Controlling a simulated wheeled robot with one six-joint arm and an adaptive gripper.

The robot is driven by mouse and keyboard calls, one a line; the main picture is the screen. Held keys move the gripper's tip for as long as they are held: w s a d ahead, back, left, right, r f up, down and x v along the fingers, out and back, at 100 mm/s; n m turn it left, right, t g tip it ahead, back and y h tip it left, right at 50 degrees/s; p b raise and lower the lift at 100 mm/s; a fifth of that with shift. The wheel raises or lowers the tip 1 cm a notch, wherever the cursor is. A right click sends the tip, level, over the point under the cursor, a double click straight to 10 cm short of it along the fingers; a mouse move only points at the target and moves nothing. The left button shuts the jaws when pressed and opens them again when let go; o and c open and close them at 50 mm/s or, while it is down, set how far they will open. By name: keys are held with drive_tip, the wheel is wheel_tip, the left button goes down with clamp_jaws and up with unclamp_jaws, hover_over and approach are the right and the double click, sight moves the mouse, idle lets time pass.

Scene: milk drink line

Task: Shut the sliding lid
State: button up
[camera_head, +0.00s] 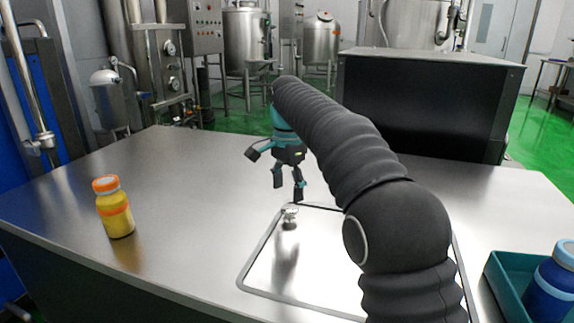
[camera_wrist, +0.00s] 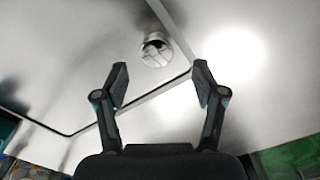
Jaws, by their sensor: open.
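A pale, shiny flat panel (camera_head: 310,262) with a thin dark outline and rounded corners is set into the steel table; I take it for the sliding lid. A small round metal knob (camera_head: 290,212) stands near its far left corner. In the wrist view the knob (camera_wrist: 156,50) shows just beyond my fingertips, near a pale strip and a dark seam. My gripper (camera_head: 288,192) points down above the knob, open and apart from it. In the wrist view the gripper (camera_wrist: 161,84) has nothing between its fingers. My arm hides the panel's right part, and I cannot tell how far the lid is open.
A yellow bottle with an orange cap (camera_head: 115,212) stands on the left of the steel table (camera_head: 190,180). A teal tray (camera_head: 500,285) with a blue bottle (camera_head: 552,285) is at the right front. A black box (camera_head: 430,105) stands behind the table. The table's middle left is clear.

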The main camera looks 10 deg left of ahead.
wheel_tip(320, 180, up, 8)
idle(0.5)
drive_tip(key=shift+a+f, duration=0.1)
drive_tip(key=shift+s, duration=0.1)
